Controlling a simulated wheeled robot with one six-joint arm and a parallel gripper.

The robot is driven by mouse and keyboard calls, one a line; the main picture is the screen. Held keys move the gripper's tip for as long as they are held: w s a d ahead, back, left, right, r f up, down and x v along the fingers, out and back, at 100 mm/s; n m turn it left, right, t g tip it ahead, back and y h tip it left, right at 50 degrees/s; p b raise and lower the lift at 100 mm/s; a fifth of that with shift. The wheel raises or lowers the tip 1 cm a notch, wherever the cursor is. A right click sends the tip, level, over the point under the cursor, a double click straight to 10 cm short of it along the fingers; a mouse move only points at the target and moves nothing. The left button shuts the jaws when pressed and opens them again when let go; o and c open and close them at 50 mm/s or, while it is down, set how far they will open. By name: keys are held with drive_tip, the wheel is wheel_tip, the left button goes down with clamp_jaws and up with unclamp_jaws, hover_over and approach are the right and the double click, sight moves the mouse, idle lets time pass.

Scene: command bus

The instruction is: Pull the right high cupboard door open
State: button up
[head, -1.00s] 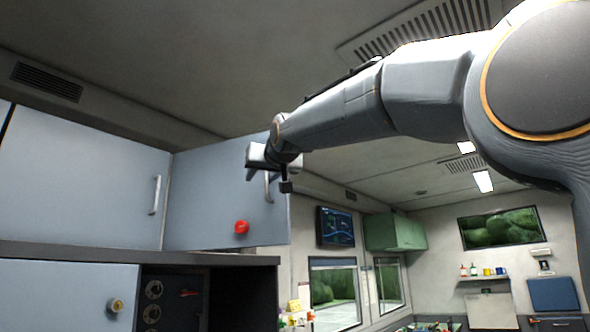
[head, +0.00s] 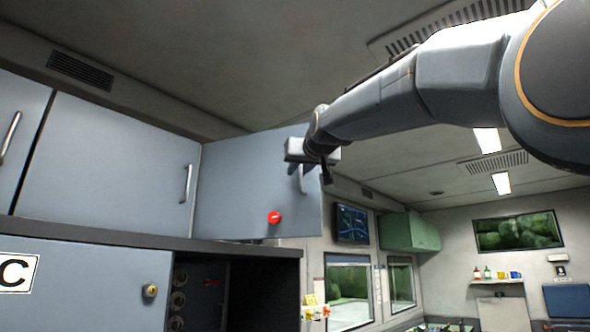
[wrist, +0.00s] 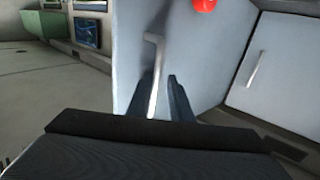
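The right high cupboard door (head: 250,185) is a blue-grey panel with a bar handle (head: 302,180) near its right edge. It stands swung out at an angle to the neighbouring door, its handle side nearer to me. My gripper (head: 312,172) is at this handle. In the wrist view the two fingers of my gripper (wrist: 160,95) are apart, with the handle (wrist: 154,75) between them, closer to the left finger. Whether a finger touches the bar I cannot tell. The cupboard's inside is hidden behind the door.
A red round knob (head: 274,217) sits low on the door. The neighbouring high door (head: 105,165) is closed, with its own handle (head: 187,183). Below are a dark ledge (head: 150,241) and a lower cupboard with a yellow knob (head: 150,290). Open room lies to the right.

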drive_tip(key=shift+w+d+f, duration=0.1)
drive_tip(key=shift+w+f, duration=0.05)
drive_tip(key=shift+f, duration=0.3)
drive_tip(key=b+v, duration=0.3)
drive_tip(key=v, duration=0.5)
drive_tip(key=shift+r+b, duration=0.3)
drive_tip(key=shift+r, duration=0.1)
